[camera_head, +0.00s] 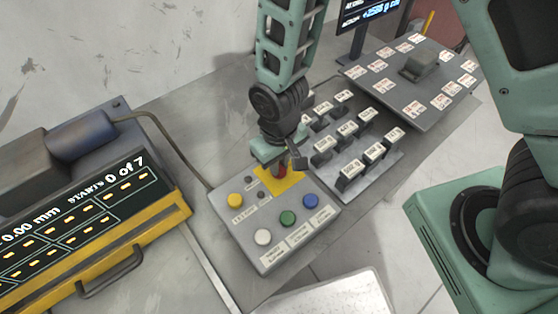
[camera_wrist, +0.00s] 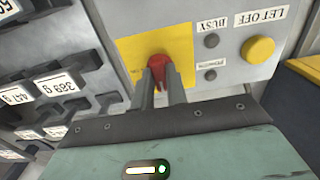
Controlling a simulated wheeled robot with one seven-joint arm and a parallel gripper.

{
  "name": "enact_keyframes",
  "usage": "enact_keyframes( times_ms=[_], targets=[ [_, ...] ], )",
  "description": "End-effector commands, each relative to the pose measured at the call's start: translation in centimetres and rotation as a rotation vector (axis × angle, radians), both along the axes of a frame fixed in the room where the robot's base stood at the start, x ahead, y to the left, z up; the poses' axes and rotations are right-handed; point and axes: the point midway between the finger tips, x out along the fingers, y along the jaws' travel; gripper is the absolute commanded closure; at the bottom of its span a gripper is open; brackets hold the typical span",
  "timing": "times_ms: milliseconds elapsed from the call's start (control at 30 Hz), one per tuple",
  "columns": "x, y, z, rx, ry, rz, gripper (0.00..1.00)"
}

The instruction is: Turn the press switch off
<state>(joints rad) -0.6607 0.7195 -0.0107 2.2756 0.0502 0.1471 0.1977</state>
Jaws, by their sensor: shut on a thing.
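The press switch is a red knob (camera_wrist: 158,66) on a yellow plate (camera_wrist: 125,47) at the corner of the grey control box. It shows at the far end of the box in the head view as a red bit (camera_head: 282,170) on the yellow plate (camera_head: 285,183), partly hidden by my gripper. My gripper (camera_wrist: 162,80) is at the red knob, with its two dark fingers closed on either side of it. In the head view my gripper (camera_head: 279,160) comes down onto the knob from above. The knob's exact turn angle is hard to tell.
The control box (camera_head: 262,233) also carries yellow, white, green and blue buttons. A rack of labelled weights (camera_head: 350,150) stands close beside my gripper. A panel with labelled cards (camera_head: 418,67) lies behind it. A yellow-framed display console (camera_head: 85,230) stands at the left.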

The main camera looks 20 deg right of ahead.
Motion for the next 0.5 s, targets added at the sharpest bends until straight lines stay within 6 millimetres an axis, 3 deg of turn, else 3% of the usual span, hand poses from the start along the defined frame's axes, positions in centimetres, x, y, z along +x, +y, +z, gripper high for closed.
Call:
enact_keyframes(
  times_ms=[367, 400, 467, 500],
  targets=[
    [0.08, 0.04, 0.06, 0.001, -0.003, 0.008, 1.00],
    [0.08, 0.04, 0.06, 0.001, -0.003, 0.008, 0.83],
    [0.08, 0.04, 0.06, 0.001, -0.002, 0.008, 0.66],
    [0.07, 0.03, 0.05, 0.001, -0.002, 0.008, 0.64]
  ],
)
